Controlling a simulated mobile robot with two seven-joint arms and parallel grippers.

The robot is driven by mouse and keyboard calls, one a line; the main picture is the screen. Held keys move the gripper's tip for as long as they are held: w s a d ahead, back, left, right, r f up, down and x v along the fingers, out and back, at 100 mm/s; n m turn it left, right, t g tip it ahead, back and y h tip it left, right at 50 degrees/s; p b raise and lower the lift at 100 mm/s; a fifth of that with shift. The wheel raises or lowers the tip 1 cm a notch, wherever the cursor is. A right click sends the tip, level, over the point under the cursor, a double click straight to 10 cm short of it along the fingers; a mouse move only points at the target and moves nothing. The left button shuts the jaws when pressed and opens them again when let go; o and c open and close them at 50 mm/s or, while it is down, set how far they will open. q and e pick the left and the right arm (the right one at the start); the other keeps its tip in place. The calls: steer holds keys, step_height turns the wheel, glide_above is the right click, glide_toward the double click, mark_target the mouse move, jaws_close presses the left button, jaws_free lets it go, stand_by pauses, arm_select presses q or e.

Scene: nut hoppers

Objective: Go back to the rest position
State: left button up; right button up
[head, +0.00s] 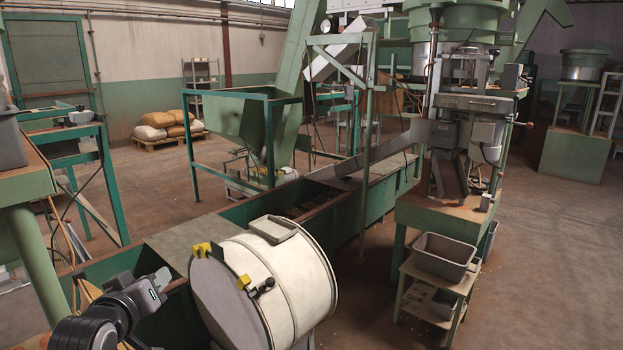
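My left gripper (160,279) is at the lower left, at the end of my black arm. It is above the green trough and just left of the white drum, apart from the drum as far as I can see. Its fingers are small and dark here, and I cannot tell whether they are open or shut. I see nothing clearly held in it. My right gripper is not in view.
The white drum (300,279) with yellow clamps stands close on the right of my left gripper. The long green trough (345,212) runs back from it. A grey bin (443,258) sits on a stand at the right. Open floor (560,260) lies at the far right.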

arm_select(q)
steer(key=s+d+f+m+g+h+p, duration=0.1)
steer(key=s+d+f+m, duration=0.1)
steer(key=s+f, duration=0.55)
steer(key=s+d+f+m+g+h, duration=0.1)
steer(key=s+d+f+m, duration=0.3)
steer(key=f, duration=0.7)
steer(key=s+d+f+m+g, duration=0.1)
steer(key=s+f, duration=0.3)
steer(key=s, duration=0.4)
steer(key=s+d+f+g+h, duration=0.1)
steer(key=s+f, duration=0.3)
steer(key=s, duration=0.4)
steer(key=shift+d+m+p, duration=0.25)
steer(key=shift+m+p, duration=0.05)
steer(key=shift+m, duration=0.1)
